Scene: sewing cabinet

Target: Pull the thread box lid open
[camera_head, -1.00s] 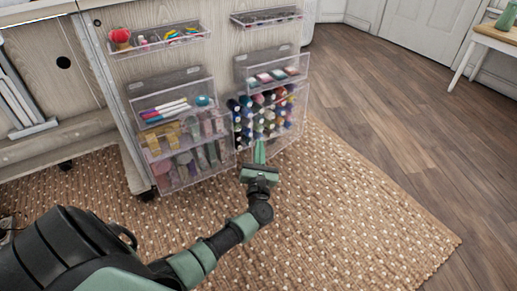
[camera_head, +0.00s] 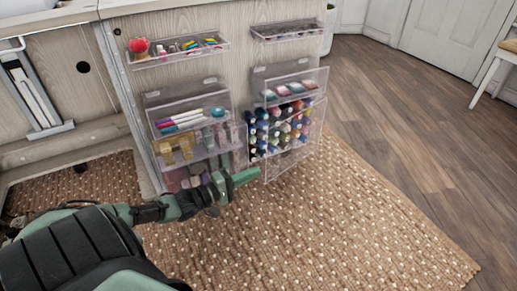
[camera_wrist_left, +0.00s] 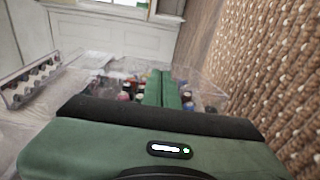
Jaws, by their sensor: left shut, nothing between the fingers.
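The thread box (camera_head: 297,153) is a clear box on the cabinet side, filled with several rows of coloured thread spools (camera_head: 280,128). In the left wrist view the shut fingers (camera_wrist_left: 162,88) reach toward the spools (camera_wrist_left: 189,100) and clear walls. The right gripper is out of view.
A clear box with pens and rolls (camera_head: 190,135) hangs left of the thread box, close behind my left arm. A clear tray with pale items (camera_head: 290,90) sits above the spools. Two small trays hang higher. Woven rug (camera_head: 350,230) and wooden floor lie open at right.

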